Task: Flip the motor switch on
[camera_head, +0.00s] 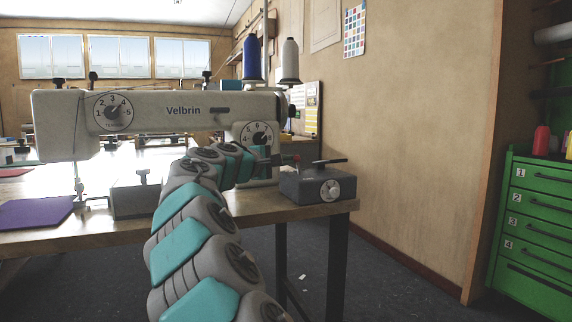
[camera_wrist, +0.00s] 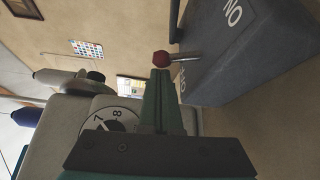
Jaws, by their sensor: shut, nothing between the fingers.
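The motor switch shows in the wrist view as a short metal lever with a red ball knob (camera_wrist: 161,59), standing out from a blue-grey box (camera_wrist: 235,50) marked ON. A second label near the lever is partly hidden. My gripper (camera_wrist: 161,74) is shut and empty, its fingertips right at the red knob; I cannot tell whether they touch.
The wooden table (camera_head: 240,215) ends just right of the grey dial box. A small metal block (camera_head: 135,200) and purple cloth (camera_head: 35,212) lie at the left. Blue (camera_head: 251,58) and white (camera_head: 290,60) thread spools stand behind the machine. A green drawer cabinet (camera_head: 540,215) is far right; floor between is open.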

